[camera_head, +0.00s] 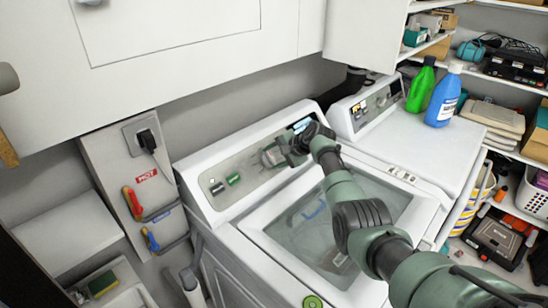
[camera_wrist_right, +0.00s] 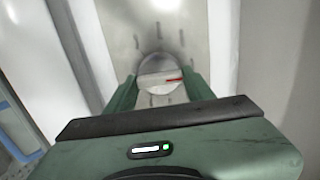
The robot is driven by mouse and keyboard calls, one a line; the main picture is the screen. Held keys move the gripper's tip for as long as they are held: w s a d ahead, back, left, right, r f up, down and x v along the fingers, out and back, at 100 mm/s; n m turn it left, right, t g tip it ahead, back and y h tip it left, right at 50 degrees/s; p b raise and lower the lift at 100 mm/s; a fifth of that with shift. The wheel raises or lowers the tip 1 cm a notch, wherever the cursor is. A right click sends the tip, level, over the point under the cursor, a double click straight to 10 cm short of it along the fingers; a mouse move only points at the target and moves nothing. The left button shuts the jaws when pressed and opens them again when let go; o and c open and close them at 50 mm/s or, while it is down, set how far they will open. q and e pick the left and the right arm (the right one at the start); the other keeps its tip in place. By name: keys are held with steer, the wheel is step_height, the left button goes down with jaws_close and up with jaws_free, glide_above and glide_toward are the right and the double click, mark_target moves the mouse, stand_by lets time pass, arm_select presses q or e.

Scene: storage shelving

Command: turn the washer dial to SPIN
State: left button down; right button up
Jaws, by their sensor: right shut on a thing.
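The washer (camera_head: 228,232) stands in the middle of the head view, with a slanted control panel (camera_head: 226,165) along its back. My right gripper (camera_head: 272,154) is at the panel, reaching in from the lower right. In the right wrist view its green fingers (camera_wrist_right: 160,85) are on both sides of a round grey dial (camera_wrist_right: 158,72) and shut on it. A red mark shows on the dial's right side. Tick marks ring the dial on the panel, but no label can be read. In the head view the gripper mostly hides the dial. My left gripper is not in view.
A dryer (camera_head: 420,140) stands to the right, with a green bottle (camera_head: 420,88) and a blue bottle (camera_head: 444,98) on top. A white cabinet (camera_head: 180,50) hangs above. Loaded shelves (camera_head: 510,85) stand at the right.

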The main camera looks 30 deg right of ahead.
steer(key=n+b, duration=0.3)
steer(key=n, duration=0.2)
steer(key=shift+f, duration=0.2)
steer(key=n+b, duration=0.4)
steer(key=n, duration=0.3)
steer(key=shift+n, duration=0.3)
steer(key=n+b, duration=0.3)
steer(key=n, duration=0.3)
steer(key=shift+b, duration=0.35)
steer(key=n+b, duration=0.1)
steer(key=n, duration=0.4)
steer(key=shift+r+b, duration=0.15)
steer(key=shift+b, duration=0.25)
steer(key=shift+a+n, duration=0.1)
steer(key=shift+n, duration=0.2)
steer(key=o, duration=1.4)
